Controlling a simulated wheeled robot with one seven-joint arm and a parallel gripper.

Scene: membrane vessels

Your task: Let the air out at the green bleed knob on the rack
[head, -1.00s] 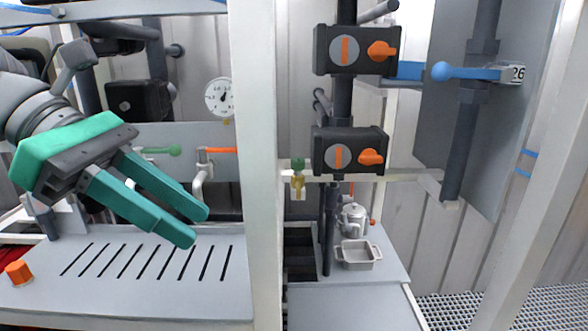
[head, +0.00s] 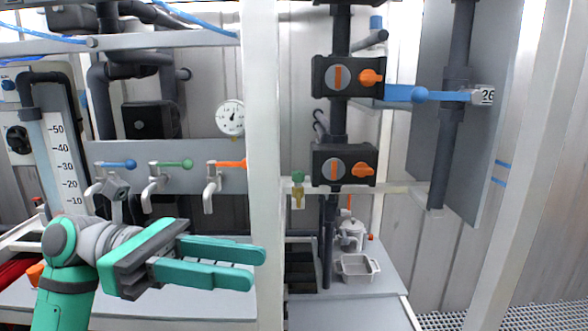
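The green bleed knob (head: 297,177) sits on top of a small brass valve (head: 298,197) on the rack's horizontal rail, just right of the white upright post. My gripper (head: 258,268) is at the lower left in the head view, left of the knob and lower in the picture. Its two green fingers point right, with a narrow gap between them, and nothing shows in the gap. The fingertips overlap the white post in the picture and are apart from the knob.
The white post (head: 264,130) stands between my arm and the knob. Two black valve boxes with orange handles (head: 345,165) are right of the knob. A pressure gauge (head: 231,117) and three coloured taps (head: 172,164) are on the left.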

